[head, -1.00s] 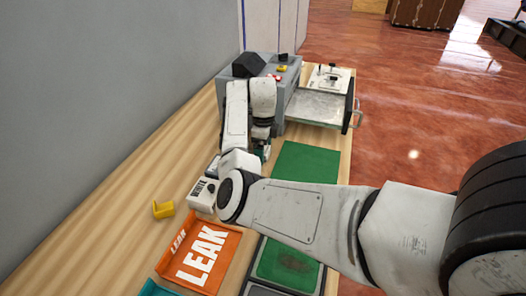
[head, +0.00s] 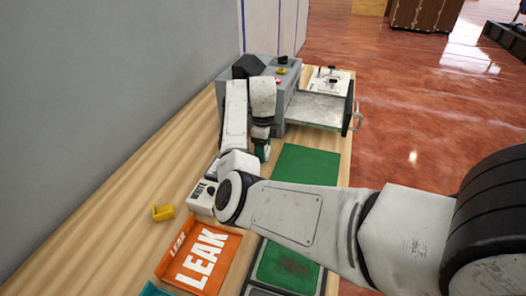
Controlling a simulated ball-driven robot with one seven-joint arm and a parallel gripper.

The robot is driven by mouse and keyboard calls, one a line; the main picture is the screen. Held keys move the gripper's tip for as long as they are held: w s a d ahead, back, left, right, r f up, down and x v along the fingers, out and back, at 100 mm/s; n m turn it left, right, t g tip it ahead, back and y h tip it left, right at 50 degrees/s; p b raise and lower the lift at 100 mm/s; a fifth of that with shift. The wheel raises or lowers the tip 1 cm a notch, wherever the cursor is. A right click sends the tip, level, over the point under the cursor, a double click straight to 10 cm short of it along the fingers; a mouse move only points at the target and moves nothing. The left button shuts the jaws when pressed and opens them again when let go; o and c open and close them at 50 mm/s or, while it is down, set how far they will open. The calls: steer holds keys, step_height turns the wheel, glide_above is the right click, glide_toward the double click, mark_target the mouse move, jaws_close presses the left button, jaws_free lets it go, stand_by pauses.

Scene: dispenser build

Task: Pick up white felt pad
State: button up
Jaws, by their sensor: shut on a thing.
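My gripper (head: 262,153) points down over the bench, between the grey machine and the green mat. Only a small part of it shows below my wrist. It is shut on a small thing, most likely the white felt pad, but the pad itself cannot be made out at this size. A white box (head: 202,197) with a dark label reading WHITE stands to the lower left of the gripper, partly hidden by my arm.
The grey machine (head: 290,70) stands at the back with its metal drawer (head: 318,107) out to the right. A green mat (head: 306,166) lies in front. An orange LEAK tray (head: 228,246), yellow piece (head: 163,212) and green-lined tray (head: 287,266) are nearer. The bench's left side is mostly clear.

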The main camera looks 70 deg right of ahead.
step_height(320, 180, up, 2)
steer(key=shift+r, duration=0.25)
steer(key=s+a+r+p, duration=0.2)
steer(key=s+a+r, duration=0.3)
steer(key=a+r, duration=0.4)
steer(key=a, duration=0.4)
steer(key=shift+r+p, duration=0.3)
steer(key=o, duration=0.5)
steer(key=c, duration=0.4)
